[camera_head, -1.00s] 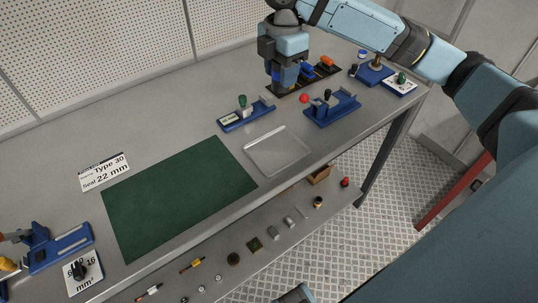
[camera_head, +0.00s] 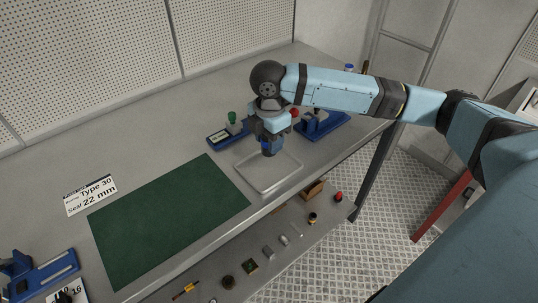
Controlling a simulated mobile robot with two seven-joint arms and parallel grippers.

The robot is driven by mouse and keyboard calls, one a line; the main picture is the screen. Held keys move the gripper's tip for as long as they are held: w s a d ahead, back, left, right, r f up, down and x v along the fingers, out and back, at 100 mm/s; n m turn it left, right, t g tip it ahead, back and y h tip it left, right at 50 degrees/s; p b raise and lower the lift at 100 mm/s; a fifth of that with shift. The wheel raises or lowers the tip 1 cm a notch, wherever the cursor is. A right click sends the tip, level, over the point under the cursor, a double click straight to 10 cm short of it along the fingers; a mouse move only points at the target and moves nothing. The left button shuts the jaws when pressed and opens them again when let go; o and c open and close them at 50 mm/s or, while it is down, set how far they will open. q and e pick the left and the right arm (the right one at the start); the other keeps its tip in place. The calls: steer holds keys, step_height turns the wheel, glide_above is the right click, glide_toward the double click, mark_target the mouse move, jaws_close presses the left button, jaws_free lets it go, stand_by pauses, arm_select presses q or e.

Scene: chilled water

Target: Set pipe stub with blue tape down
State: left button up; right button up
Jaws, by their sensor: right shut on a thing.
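My right gripper (camera_head: 268,143) points down over the clear shallow tray (camera_head: 252,185), near its back edge. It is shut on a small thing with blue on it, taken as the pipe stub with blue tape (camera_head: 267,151). Most of the stub is hidden by the fingers, and I cannot tell whether its lower end touches the tray. My left gripper is not in view.
A green mat (camera_head: 165,220) lies left of the tray. A blue fixture with a green knob (camera_head: 229,131) stands just behind the tray, and another blue fixture (camera_head: 325,126) stands right of it. A lower shelf (camera_head: 235,265) holds several small parts.

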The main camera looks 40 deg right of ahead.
step_height(320, 180, down, 6)
steer(key=shift+r+b, duration=0.2)
steer(key=shift+b, duration=0.1)
steer(key=shift+r, duration=0.1)
steer(key=o, duration=0.9)
steer(key=shift+f, duration=0.2)
steer(key=shift+o, duration=0.2)
steer(key=shift+r, duration=0.1)
step_height(320, 180, up, 12)
steer(key=p, duration=0.1)
steer(key=shift+r, duration=0.1)
